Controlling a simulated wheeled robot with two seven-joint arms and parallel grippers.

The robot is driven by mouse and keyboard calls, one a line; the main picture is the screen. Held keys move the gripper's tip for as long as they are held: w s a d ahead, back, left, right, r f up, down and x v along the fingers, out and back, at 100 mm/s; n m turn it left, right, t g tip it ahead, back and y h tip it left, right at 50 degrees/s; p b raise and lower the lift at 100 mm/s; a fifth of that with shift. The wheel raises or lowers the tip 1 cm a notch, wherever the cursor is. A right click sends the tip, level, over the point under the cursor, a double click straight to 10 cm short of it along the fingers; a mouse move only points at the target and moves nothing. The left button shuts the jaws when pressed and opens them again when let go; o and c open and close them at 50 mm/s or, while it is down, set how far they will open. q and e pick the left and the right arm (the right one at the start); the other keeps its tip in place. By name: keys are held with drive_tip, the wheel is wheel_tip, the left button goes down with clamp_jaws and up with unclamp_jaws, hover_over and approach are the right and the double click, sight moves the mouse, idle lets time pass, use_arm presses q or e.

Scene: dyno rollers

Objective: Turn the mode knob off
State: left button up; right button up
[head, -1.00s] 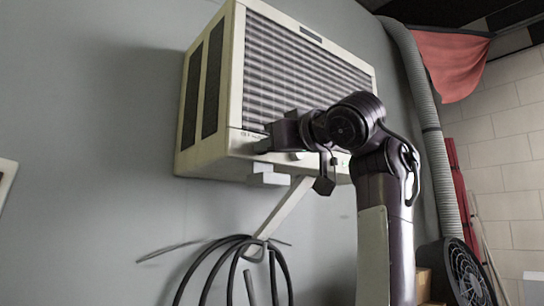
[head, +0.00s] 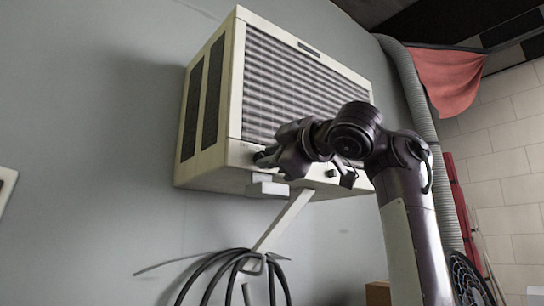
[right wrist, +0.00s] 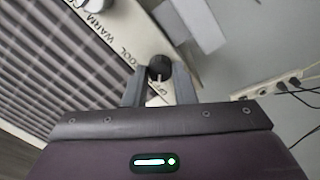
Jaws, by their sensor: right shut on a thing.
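The mode knob (right wrist: 159,67) is a small black dial with a white pointer mark, on the cream control panel of the wall unit (head: 232,152). In the right wrist view the pointer faces down toward my gripper. Lettering "WARM" and "COOL" runs along the panel, and more lettering beside the knob is partly hidden. My right gripper (right wrist: 159,84) has one finger on each side of the knob and is shut on it. In the head view my right gripper (head: 262,158) reaches the panel's lower left and hides the knob. My left gripper is not in view.
A white block and bracket (head: 280,222) are below the unit. Coiled black hose (head: 232,268) hangs beneath. A flexible duct (head: 412,85) and red cloth (head: 447,82) are at right.

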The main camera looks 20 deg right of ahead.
drive_tip(key=shift+r+n, duration=0.1)
drive_tip(key=shift+n, duration=0.5)
drive_tip(key=o, duration=1)
drive_tip(key=b+v, duration=0.4)
drive_tip(key=v, duration=0.4)
drive_tip(key=shift+b, duration=0.4)
